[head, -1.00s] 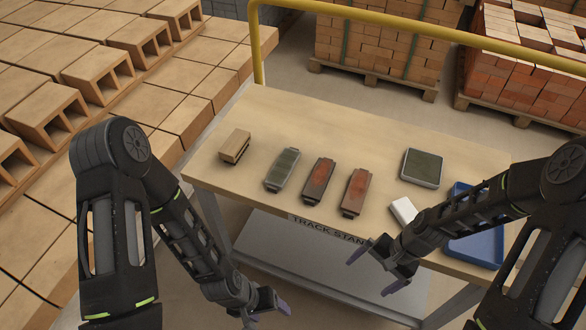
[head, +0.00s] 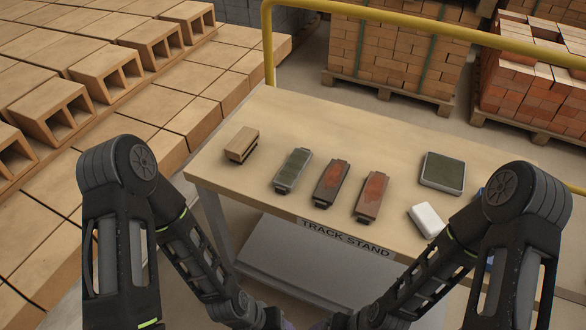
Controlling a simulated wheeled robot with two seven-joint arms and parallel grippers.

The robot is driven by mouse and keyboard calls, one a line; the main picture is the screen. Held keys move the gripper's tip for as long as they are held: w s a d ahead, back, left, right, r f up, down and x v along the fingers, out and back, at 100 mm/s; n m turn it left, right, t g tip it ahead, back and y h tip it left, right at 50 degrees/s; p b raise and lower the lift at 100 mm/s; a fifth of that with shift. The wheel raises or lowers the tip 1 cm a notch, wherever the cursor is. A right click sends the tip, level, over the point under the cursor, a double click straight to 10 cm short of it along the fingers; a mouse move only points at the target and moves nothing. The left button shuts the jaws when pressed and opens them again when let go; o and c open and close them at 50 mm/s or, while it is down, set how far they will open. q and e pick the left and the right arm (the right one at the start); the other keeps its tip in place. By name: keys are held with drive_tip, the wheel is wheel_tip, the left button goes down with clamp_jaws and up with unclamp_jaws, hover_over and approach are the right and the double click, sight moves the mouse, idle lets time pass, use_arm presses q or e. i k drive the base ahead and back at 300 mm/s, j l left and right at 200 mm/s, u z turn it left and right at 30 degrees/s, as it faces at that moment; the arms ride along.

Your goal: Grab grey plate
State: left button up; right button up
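A grey plate-like piece (head: 293,170) with a dark greenish top and end tabs lies on the table, left of two similar pieces with red tops, a near one (head: 332,183) and a right one (head: 371,194). A square grey block (head: 442,172) with a dark green top lies at the table's right. I cannot tell which of these the name grey plate means. My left gripper (head: 280,322) and my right gripper (head: 325,323) are low at the bottom edge, in front of the table and apart from all pieces. Their fingers are mostly cut off, so their opening is hidden.
The wooden table (head: 262,130) also bears a tan block (head: 242,144) and a white block (head: 426,220). A blue tray (head: 490,264) is mostly hidden behind my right arm. A yellow rail (head: 430,34) runs behind. The table's front middle is clear.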

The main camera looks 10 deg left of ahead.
sight(291, 170)
drive_tip(key=k+j, duration=0.1)
drive_tip(key=j, duration=1.5)
drive_tip(key=z, duration=1.9)
drive_tip(key=l, duration=0.1)
